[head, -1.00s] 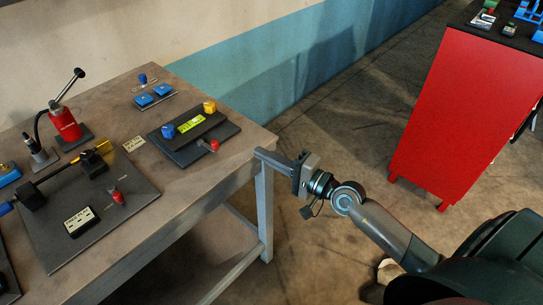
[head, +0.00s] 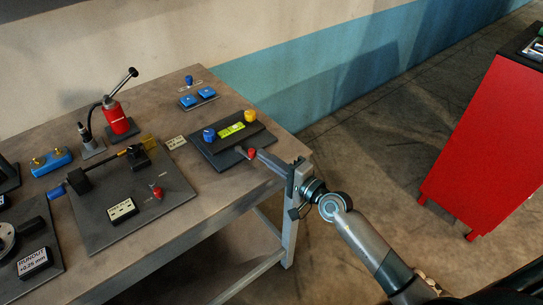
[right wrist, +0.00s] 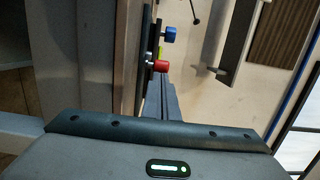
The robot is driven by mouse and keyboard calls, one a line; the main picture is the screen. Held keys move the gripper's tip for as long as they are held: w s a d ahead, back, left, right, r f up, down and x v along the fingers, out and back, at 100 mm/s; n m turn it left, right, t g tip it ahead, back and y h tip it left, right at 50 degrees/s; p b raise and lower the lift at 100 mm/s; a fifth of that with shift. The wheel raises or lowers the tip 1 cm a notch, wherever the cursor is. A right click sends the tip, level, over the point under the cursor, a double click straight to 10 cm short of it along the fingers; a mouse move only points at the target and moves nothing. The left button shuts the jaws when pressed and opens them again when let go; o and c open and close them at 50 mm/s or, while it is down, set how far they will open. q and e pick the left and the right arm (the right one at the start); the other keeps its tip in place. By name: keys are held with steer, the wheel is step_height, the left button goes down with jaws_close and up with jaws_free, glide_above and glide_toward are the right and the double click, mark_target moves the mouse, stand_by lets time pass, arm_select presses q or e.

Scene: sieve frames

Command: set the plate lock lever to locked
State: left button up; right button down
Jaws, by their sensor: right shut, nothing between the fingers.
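A dark plate (head: 205,151) near the table's right end carries a green-yellow level vial (head: 231,129), a blue knob (head: 209,134), a yellow knob (head: 250,115) and a red-knobbed lever (head: 251,154). My right gripper (head: 261,154) is shut and empty, its tips right beside that red knob; I cannot tell if they touch. In the right wrist view, the red knob (right wrist: 160,66) shows just beyond the fingers (right wrist: 162,98). A second red-knobbed lever (head: 158,191) stands on the larger plate (head: 100,232) to the left. The lever markings are too small to read. My left gripper is out of view.
A red cabinet (head: 490,145) stands right across open floor.

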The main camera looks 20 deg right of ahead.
steer(key=shift+s+a+r, duration=0.1)
steer(key=shift+s+a, duration=0.05)
steer(key=shift+a, duration=0.4)
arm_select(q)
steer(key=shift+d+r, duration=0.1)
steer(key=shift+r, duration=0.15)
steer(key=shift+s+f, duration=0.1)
arm_select(e)
steer(key=shift+d, duration=0.1)
